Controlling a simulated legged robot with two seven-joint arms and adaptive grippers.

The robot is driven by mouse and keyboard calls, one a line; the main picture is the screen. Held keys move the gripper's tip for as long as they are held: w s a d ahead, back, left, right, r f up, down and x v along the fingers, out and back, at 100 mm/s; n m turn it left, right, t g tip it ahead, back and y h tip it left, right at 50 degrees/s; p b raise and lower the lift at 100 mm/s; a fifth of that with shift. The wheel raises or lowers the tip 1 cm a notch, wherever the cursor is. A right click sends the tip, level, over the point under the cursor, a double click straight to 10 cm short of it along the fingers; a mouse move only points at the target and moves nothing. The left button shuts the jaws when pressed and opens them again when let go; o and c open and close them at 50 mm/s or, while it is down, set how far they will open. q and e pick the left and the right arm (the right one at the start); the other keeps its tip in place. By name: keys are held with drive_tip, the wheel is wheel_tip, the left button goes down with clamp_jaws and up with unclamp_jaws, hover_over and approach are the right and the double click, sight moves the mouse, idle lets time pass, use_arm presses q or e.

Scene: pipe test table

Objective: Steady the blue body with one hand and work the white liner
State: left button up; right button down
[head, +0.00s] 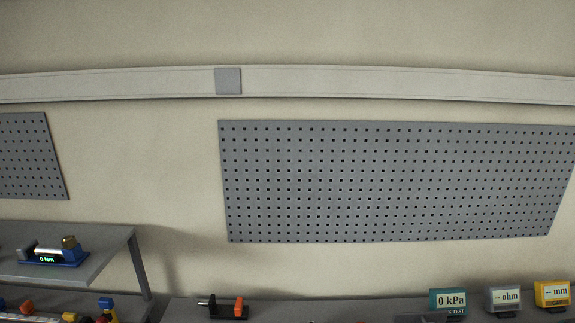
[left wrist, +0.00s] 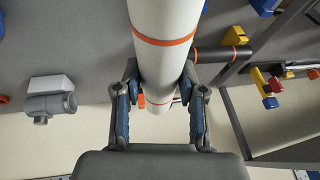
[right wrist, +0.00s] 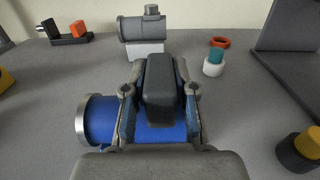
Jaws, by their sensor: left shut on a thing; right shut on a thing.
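The white liner (left wrist: 165,45) is a long white tube with orange rings in the left wrist view. My left gripper (left wrist: 158,88) has its fingers on both sides of the liner and is shut on it. The blue body (right wrist: 102,120) is a blue cylinder with a silver end ring, lying on the table in the right wrist view. My right gripper (right wrist: 160,75) is shut on it, with a dark grey block standing between the fingers. Where the fingers touch the body is partly hidden. Neither gripper shows in the head view.
A grey fitting (right wrist: 142,28) on a white block stands beyond the blue body. A yellow-and-black knob (right wrist: 301,148) is at the right edge. Gauges including a teal one (head: 448,300) line the back.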

use_arm(q)
drive_tip(key=shift+a, duration=0.1)
drive_tip(key=o, duration=0.6)
drive_tip(key=shift+d, duration=0.35)
clamp_jaws()
drive_tip(key=shift+d+r, duration=0.1)
drive_tip(key=shift+d, duration=0.15)
